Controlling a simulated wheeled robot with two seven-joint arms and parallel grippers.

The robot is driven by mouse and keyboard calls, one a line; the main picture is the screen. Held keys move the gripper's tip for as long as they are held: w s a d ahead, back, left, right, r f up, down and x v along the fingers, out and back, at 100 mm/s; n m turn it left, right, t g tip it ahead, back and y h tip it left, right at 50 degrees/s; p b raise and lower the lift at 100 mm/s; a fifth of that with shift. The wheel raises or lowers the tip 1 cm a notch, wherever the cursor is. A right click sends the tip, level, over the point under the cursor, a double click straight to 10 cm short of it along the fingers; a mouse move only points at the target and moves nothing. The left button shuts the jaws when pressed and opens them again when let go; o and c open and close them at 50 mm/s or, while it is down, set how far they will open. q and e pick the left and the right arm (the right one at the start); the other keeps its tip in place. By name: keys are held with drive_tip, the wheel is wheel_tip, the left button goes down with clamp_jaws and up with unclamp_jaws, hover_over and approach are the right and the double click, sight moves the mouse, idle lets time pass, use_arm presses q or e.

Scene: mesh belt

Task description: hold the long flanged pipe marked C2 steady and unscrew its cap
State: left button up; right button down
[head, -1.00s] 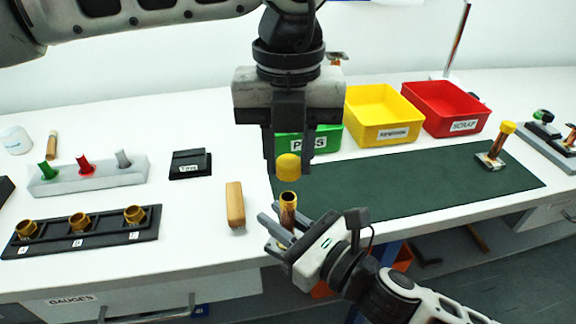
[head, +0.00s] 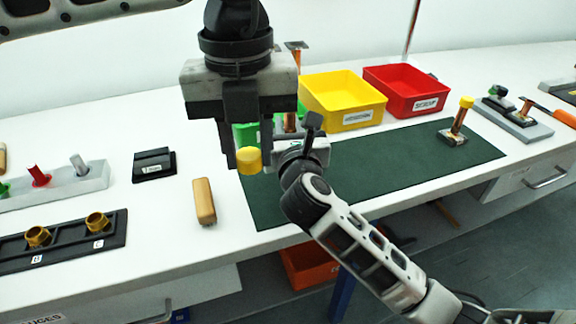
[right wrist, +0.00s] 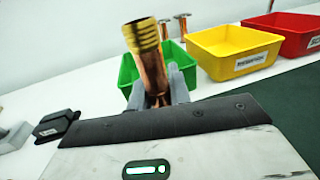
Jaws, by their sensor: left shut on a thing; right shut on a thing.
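My left gripper (head: 248,155) points down and is shut on a yellow cap (head: 248,161), held between its fingertips. My right gripper (right wrist: 160,88) is shut on a copper pipe (right wrist: 150,68) with a bare brass threaded end pointing up, tilted in the right wrist view. In the head view the pipe (head: 290,122) shows only partly, behind my right gripper and to the right of my left one. Cap and pipe are apart. The pipe's flange is hidden, and no C2 mark is readable.
A yellow-capped pipe (head: 458,120) stands on the green mat (head: 380,170). A wooden block (head: 204,201) and gauge racks lie left.

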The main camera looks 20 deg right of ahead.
wheel_tip(320, 180, down, 7)
drive_tip(key=shift+r+b, duration=0.2)
drive_tip(key=shift+b, duration=0.35)
drive_tip(key=shift+f, duration=0.2)
drive_tip(key=c, duration=1.3)
unclamp_jaws()
